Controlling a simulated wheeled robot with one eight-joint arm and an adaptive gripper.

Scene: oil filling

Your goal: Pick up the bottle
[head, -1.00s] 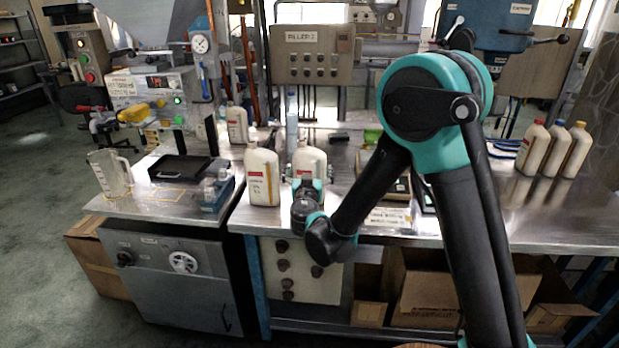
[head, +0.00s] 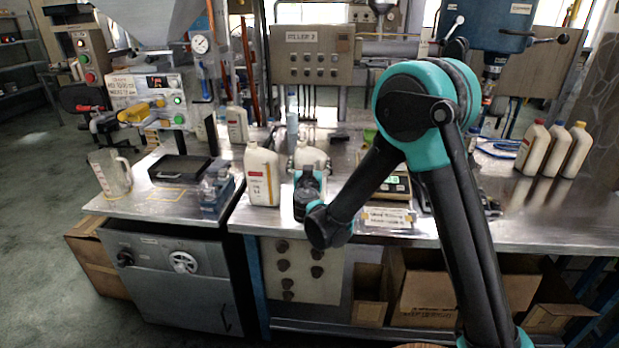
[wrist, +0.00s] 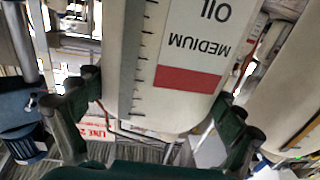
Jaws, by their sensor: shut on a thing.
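The cream oil bottle (head: 309,155) stands upright at the front of the steel bench, partly hidden behind my gripper (head: 310,172). In the wrist view, the bottle (wrist: 160,50) fills the middle, with a white and red label reading "MEDIUM OIL" upside down and a graduated strip beside it. My gripper (wrist: 165,108) is shut on the bottle, with one finger on each side of its body. The bottle's base is hidden behind my gripper in the head view, so I cannot tell whether it touches the bench.
Another cream bottle (head: 262,174) stands close on the left, and one (head: 237,124) farther back. Three bottles (head: 553,150) stand at the right. A scale (head: 393,186) is right of my gripper. A jug (head: 110,172) and black tray (head: 180,168) are at left.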

